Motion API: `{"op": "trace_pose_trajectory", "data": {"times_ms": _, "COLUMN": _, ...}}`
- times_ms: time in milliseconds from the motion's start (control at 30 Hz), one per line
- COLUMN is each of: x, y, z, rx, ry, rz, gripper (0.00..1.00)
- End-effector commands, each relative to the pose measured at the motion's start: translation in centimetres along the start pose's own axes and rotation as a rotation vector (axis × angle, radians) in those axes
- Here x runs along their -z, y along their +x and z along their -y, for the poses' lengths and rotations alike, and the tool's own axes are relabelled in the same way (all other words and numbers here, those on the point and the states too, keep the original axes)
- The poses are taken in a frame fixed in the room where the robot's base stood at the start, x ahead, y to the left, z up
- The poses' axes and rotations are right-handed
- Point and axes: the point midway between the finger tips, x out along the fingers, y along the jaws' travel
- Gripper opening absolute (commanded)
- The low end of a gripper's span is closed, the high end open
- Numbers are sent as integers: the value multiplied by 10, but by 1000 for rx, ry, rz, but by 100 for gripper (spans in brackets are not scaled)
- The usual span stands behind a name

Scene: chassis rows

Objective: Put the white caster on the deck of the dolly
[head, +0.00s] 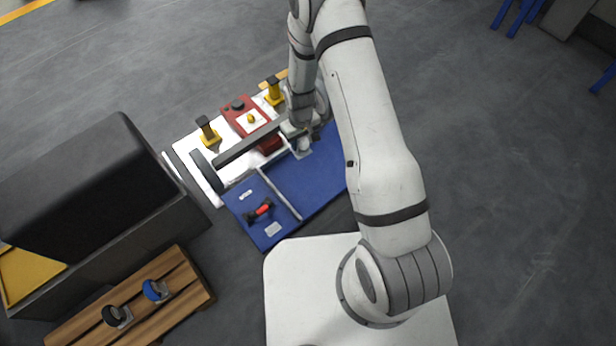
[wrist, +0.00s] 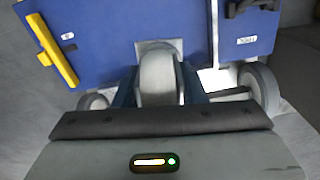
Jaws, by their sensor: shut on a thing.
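The white caster (wrist: 158,72) is between the two fingers of my gripper (wrist: 158,92) in the wrist view, with its pale wheel facing the camera. My gripper is shut on it. In the head view my gripper (head: 303,136) is at the far edge of the dolly's blue deck (head: 312,188), with the caster (head: 304,149) partly hidden under it. The deck (wrist: 110,48) also shows behind the caster in the wrist view. The caster's plate overlaps the deck's edge in that view; I cannot tell whether it touches.
A red-and-black tool (head: 258,211) lies on the deck's left part. Behind the deck stand a red case (head: 268,143) and yellow posts (head: 208,131). A wooden pallet (head: 180,301) at lower left holds a blue-wheeled caster (head: 154,290) and a black-wheeled caster (head: 115,315). The deck's near right is clear.

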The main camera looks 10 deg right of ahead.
Motion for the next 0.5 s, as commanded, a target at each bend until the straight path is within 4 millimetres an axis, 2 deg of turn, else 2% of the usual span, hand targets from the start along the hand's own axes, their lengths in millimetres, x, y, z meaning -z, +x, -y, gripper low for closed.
{"op": "trace_pose_trajectory", "data": {"times_ms": 33, "x": -4, "y": 24, "z": 10, "rx": 1, "ry": -34, "rz": 6, "gripper": 4}}
{"op": "trace_pose_trajectory", "data": {"times_ms": 133, "x": -9, "y": 52, "z": 24, "rx": 1, "ry": -86, "rz": 3, "gripper": 4}}
{"op": "trace_pose_trajectory", "data": {"times_ms": 300, "x": -15, "y": 76, "z": 36, "rx": 0, "ry": -131, "rz": -1, "gripper": 4}}
{"op": "trace_pose_trajectory", "data": {"times_ms": 500, "x": -16, "y": 105, "z": 38, "rx": 0, "ry": -138, "rz": -1, "gripper": 4}}
